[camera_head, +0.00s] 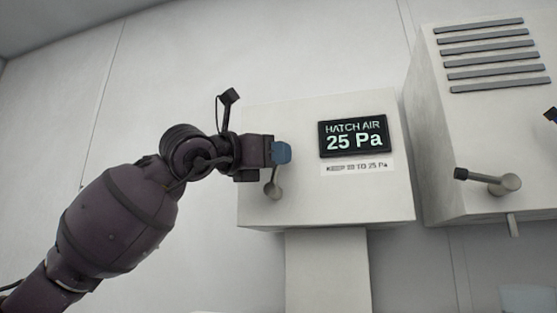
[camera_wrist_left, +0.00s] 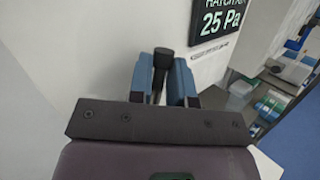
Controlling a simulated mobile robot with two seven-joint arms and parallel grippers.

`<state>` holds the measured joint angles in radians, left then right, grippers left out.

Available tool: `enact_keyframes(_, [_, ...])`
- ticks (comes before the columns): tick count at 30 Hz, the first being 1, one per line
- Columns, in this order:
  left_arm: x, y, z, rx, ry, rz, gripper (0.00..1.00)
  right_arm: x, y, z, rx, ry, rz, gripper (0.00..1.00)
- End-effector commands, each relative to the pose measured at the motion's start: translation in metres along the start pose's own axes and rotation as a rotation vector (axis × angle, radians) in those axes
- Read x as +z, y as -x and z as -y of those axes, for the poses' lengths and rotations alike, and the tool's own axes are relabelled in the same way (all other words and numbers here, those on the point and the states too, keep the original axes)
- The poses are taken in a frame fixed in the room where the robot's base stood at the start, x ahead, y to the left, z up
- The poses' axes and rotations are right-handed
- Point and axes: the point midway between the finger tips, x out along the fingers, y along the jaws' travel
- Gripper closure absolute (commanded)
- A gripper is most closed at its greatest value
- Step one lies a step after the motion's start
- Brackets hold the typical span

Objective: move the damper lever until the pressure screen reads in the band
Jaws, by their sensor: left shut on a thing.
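The pressure screen (camera_head: 353,136) on the white box reads "HATCH AIR 25 Pa". A small label (camera_head: 357,167) under it is partly legible and ends in "25 Pa". The damper lever (camera_head: 273,186) is left of the screen, its round pivot low and its arm pointing up into my left gripper (camera_head: 280,152). In the left wrist view the lever's black grip (camera_wrist_left: 162,59) stands between the blue fingers of my left gripper (camera_wrist_left: 162,82), which is shut on it. The same screen (camera_wrist_left: 219,20) shows at the top there.
A second white box (camera_head: 480,130) on the right has grey slats and its own black-tipped lever (camera_head: 487,181), pointing left. Blurred blue and white items (camera_wrist_left: 272,103) stand on shelves at the right of the wrist view. The wall left of the first box is bare.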

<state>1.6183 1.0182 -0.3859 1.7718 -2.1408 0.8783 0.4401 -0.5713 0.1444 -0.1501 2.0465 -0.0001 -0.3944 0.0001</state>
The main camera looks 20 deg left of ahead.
Motion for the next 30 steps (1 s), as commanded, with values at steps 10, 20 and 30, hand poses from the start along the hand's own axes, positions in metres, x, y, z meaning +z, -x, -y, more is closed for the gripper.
enact_keyframes(10, [0.000, 0.000, 0.000, 0.000, 0.000, -0.002, 0.72, 0.002, 0.001, -0.001, 0.000, 0.002, 0.005, 0.57])
enact_keyframes(20, [-0.001, 0.014, -0.001, 0.002, -0.001, -0.003, 0.72, 0.007, 0.002, -0.001, 0.000, 0.004, 0.014, 0.57])
enact_keyframes(30, [-0.002, 0.073, -0.001, 0.001, -0.001, -0.004, 0.72, 0.010, -0.002, 0.000, -0.002, 0.004, 0.016, 0.57])
